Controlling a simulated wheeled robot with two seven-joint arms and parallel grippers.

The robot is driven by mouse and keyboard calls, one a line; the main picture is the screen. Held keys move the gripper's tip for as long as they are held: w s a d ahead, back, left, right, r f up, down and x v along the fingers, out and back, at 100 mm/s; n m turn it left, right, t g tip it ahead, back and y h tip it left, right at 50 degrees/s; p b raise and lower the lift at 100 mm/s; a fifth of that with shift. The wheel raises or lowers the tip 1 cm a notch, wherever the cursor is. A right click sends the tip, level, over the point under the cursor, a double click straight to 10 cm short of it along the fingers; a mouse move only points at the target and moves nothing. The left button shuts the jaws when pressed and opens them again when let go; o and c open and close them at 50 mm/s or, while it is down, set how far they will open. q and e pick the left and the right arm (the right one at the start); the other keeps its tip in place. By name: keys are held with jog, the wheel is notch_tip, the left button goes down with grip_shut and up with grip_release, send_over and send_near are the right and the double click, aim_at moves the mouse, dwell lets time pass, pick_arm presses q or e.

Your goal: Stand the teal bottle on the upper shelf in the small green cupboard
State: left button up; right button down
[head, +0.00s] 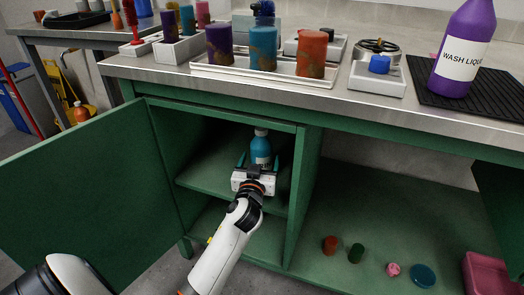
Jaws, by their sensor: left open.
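The teal bottle (261,150) has a white cap and a label. It is upright inside the small green cupboard (307,190), apparently standing on the upper shelf (212,180); its base is hidden behind my gripper. My left gripper (258,162) reaches into the cupboard just in front of the bottle. Its dark fingers are open, one on each side of the bottle's lower part. I cannot tell whether they touch it. The cupboard door (90,195) stands wide open to the left. My right gripper is not in view.
The steel counter (300,92) runs above the cupboard, with a tray (207,66) of stained cylinders and a purple wash bottle (464,50). A lower shelf space lies under the upper shelf. Small coloured items, a teal disc (422,276) and a pink bin (487,274) sit at lower right.

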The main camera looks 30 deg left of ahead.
pick_arm(q)
jog(key=v, duration=0.6)
jog(key=shift+s+p, duration=0.25)
jog(key=shift+p, duration=0.15)
jog(key=shift+s+d, duration=0.25)
jog(key=shift+s, duration=0.15)
